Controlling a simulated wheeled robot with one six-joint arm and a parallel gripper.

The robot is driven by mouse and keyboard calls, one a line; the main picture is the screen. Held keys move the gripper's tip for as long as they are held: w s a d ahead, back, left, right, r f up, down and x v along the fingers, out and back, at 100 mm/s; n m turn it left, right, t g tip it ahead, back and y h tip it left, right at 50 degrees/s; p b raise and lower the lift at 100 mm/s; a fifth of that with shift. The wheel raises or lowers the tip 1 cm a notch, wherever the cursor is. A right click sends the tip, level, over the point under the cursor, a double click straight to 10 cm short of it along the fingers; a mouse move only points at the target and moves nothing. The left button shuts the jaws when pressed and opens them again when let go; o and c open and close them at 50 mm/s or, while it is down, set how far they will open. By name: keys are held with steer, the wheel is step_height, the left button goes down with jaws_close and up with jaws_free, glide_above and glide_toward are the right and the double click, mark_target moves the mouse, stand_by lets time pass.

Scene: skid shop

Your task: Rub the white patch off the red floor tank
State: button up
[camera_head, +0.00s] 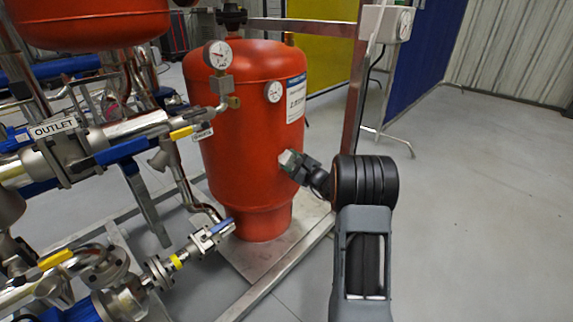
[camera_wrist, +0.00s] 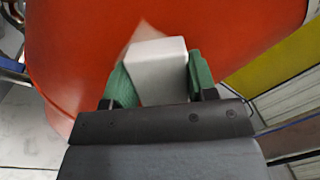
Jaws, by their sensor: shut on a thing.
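The red floor tank (camera_head: 228,165) stands upright on a metal plate in the head view; its red wall (camera_wrist: 85,40) fills most of the wrist view. My gripper (camera_wrist: 158,80), with green fingers, is shut on a pale grey-white block (camera_wrist: 158,62). In the head view my gripper (camera_head: 291,164) is at the tank's lower right side, with the block against or very close to the wall. A faint whitish patch (camera_wrist: 142,33) shows on the tank just beyond the block; the block hides part of it. I cannot tell whether block and wall touch.
A pressure gauge (camera_head: 219,55) and a smaller dial (camera_head: 274,91) sit on the tank. Pipes and blue-handled valves (camera_head: 122,151) crowd the left. A steel frame post (camera_head: 355,95) stands behind right. The grey floor (camera_head: 480,200) at right is clear.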

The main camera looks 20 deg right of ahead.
steer(key=shift+w+d+b, duration=0.1)
steer(key=shift+w+b, duration=0.05)
steer(key=shift+b, duration=0.2)
steer(key=shift+s+a+b, duration=0.2)
steer(key=shift+a+b, duration=0.25)
steer(key=shift+a, duration=0.55)
steer(key=shift+s+a+b, duration=0.2)
steer(key=shift+a+b, duration=0.2)
steer(key=shift+a, duration=0.7)
steer(key=shift+c, duration=0.3)
steer(key=shift+s, duration=0.4)
steer(key=b, duration=0.1)
glide_toward(276, 161)
steer(key=shift+w+a+r, duration=0.3)
steer(key=shift+w+a, duration=0.05)
steer(key=shift+w, duration=0.3)
